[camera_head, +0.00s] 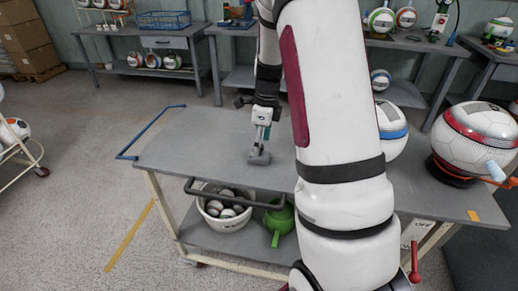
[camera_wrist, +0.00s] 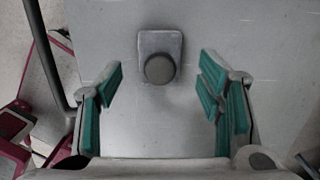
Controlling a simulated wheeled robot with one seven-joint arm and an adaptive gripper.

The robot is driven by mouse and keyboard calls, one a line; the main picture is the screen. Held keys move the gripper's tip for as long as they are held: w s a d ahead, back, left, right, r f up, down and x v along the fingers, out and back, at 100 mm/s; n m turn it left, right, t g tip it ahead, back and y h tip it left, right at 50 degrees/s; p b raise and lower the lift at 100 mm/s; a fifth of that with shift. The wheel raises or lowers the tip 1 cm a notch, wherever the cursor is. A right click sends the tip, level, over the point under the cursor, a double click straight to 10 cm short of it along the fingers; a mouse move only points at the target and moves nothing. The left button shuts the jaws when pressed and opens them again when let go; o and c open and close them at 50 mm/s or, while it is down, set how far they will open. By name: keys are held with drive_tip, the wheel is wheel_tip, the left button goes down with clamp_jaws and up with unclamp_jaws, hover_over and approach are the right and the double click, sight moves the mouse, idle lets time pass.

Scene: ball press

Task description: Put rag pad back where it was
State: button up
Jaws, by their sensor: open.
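The rag pad (camera_head: 259,158) is a small grey block with a round dark knob on top. It rests on the grey top of the trolley (camera_head: 190,143), left of my arm. My gripper (camera_head: 262,141) points down just above or at the pad; the gap is hard to judge in the head view. In the wrist view the pad (camera_wrist: 160,46) lies flat, with its knob ahead of and roughly centred between my green-padded fingers (camera_wrist: 161,82). The fingers are spread wide, apart from the knob, and hold nothing.
On the trolley's lower shelf stand a white basin (camera_head: 222,214) of balls and a green watering can (camera_head: 279,220). A blue handle (camera_head: 134,146) edges the trolley's left end. Round ball-press machines (camera_head: 474,138) stand at right. The trolley top left of the pad is clear.

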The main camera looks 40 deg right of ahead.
sight(262, 147)
drive_tip(key=r, duration=0.5)
drive_tip(key=r+p, duration=0.1)
drive_tip(key=r, duration=0.2)
drive_tip(key=shift+s+d, duration=0.2)
drive_tip(key=shift+s, duration=0.2)
drive_tip(key=s+a+r+n, duration=0.6)
drive_tip(key=a+n, duration=0.1)
drive_tip(key=a, duration=0.1)
drive_tip(key=s+a+r+n, duration=0.6)
drive_tip(key=a+n, duration=0.2)
drive_tip(key=s+a+n, duration=0.3)
drive_tip(key=s+n, duration=0.3)
drive_tip(key=s, duration=0.2)
drive_tip(key=s+a+f+n+t, duration=0.1)
drive_tip(key=s+a+n, duration=0.2)
drive_tip(key=s+n, duration=0.4)
drive_tip(key=shift+s+a+h, duration=0.25)
drive_tip(key=shift+s+h, duration=0.05)
drive_tip(key=shift+s, duration=0.2)
wheel_tip(262, 147, up, 10)
drive_tip(key=t+p, duration=0.2)
drive_tip(key=p, duration=0.7)
drive_tip(key=shift+d+r, duration=0.15)
drive_tip(key=shift+r, duration=0.1)
